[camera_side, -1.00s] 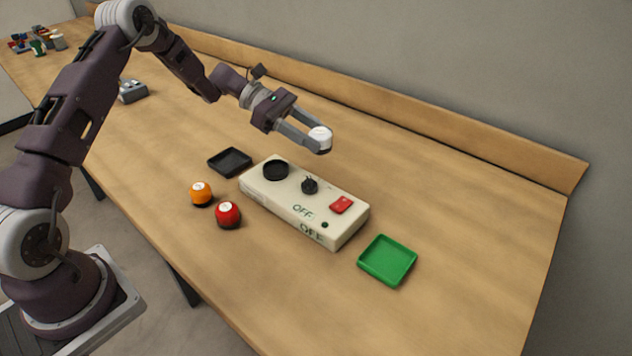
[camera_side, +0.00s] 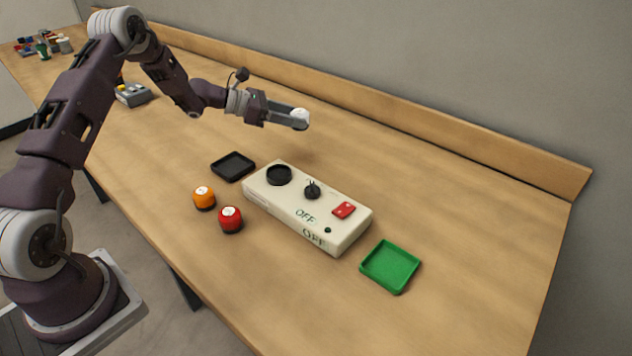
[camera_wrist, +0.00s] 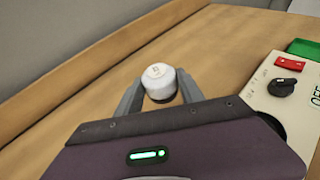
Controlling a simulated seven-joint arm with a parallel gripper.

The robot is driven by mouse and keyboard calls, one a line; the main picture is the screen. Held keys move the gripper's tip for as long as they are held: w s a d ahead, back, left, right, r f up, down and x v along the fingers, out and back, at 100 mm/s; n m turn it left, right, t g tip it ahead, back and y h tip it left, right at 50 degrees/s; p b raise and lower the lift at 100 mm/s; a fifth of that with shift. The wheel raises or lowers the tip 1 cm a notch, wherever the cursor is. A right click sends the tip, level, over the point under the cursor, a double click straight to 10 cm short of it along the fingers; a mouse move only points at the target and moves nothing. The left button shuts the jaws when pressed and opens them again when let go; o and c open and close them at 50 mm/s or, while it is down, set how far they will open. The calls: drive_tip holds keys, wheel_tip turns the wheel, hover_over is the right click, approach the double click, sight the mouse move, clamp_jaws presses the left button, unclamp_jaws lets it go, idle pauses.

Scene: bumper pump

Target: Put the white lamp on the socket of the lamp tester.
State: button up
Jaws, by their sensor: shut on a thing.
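The white lamp (camera_side: 299,114) is held between the fingertips of my gripper (camera_side: 290,121), up in the air behind the lamp tester. In the wrist view the white lamp (camera_wrist: 159,80) sits between both fingers, its dark base just showing below. The lamp tester (camera_side: 285,207) is a cream box on the table. Its round black socket (camera_side: 279,175) is at its left end and looks empty. A black knob (camera_side: 312,190) and a red switch (camera_side: 344,210) are further right, with "OFF" printed beside them. In the wrist view the tester (camera_wrist: 290,105) is at the right edge, its socket mostly hidden behind my gripper.
An orange lamp (camera_side: 204,197) and a red lamp (camera_side: 230,219) stand in front of the tester. A black tray (camera_side: 233,166) lies left of it and a green tray (camera_side: 390,266) right; both look empty. A wooden ledge (camera_side: 400,120) runs along the wall behind.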

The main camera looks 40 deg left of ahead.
sight(296, 158)
wheel_tip(296, 158, down, 10)
drive_tip(key=shift+r, duration=0.25)
drive_tip(key=o, duration=1.1)
drive_tip(key=shift+f, duration=0.15)
drive_tip(key=shift+o, duration=0.2)
